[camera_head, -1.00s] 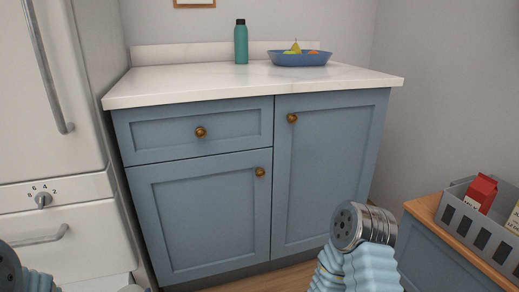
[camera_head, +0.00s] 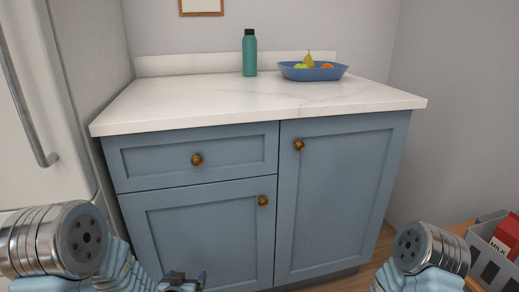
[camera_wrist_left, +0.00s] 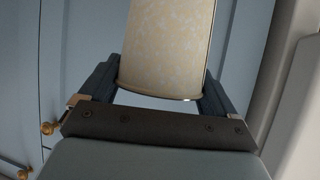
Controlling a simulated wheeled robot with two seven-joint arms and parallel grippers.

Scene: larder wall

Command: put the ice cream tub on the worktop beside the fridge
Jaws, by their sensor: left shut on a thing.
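The ice cream tub (camera_wrist_left: 168,45) shows in the left wrist view as a cream, speckled container between the two dark fingers. My left gripper (camera_wrist_left: 158,88) is shut on it. In the head view only a dark part of my left gripper (camera_head: 181,282) shows at the bottom edge, in front of the blue cabinet and below worktop height; the tub is hidden there. The white marble worktop (camera_head: 200,105) lies ahead, with its front and left part bare. The white fridge (camera_head: 50,100) stands to its left. My right arm shows at lower right, but its gripper is out of view.
A green bottle (camera_head: 250,55) and a blue bowl of fruit (camera_head: 313,73) stand at the back of the worktop. Blue cabinet doors with brass knobs (camera_head: 197,160) are below it. A grey crate (camera_head: 484,255) with a red milk carton (camera_head: 507,237) is at lower right.

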